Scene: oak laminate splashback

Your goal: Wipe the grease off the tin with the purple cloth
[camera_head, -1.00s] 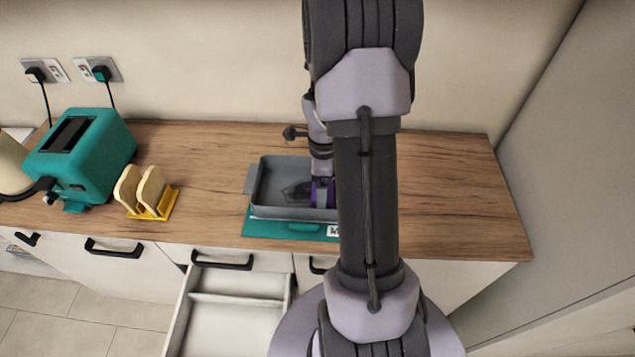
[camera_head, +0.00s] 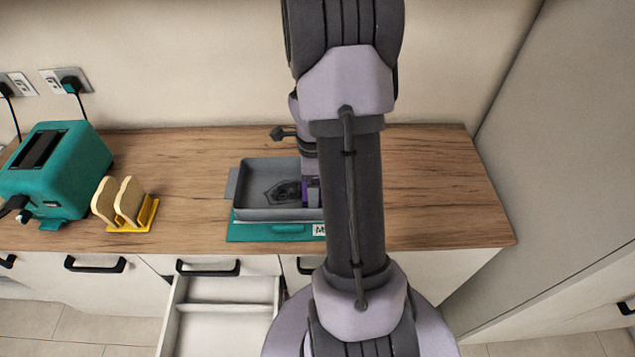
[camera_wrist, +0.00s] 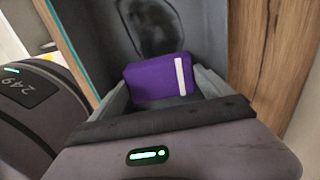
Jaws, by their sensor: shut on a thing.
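The grey tin (camera_head: 262,207) sits on a teal mat or board (camera_head: 272,231) on the wooden worktop. A dark grease patch (camera_head: 284,191) lies on its floor, left of my gripper. In the wrist view the grease (camera_wrist: 150,27) shows as a dark smear just beyond the cloth. My gripper (camera_wrist: 160,92) is shut on the purple cloth (camera_wrist: 156,77), a folded pad with a white stripe. The cloth (camera_head: 312,191) is inside the tin; whether it touches the floor I cannot tell. My arm hides the tin's right end.
A yellow rack (camera_head: 142,222) with bread slices and a teal toaster (camera_head: 52,172) stand at the left. An open drawer (camera_head: 222,322) juts out below the worktop. The worktop (camera_head: 440,190) is clear on the right, up to a tall grey panel.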

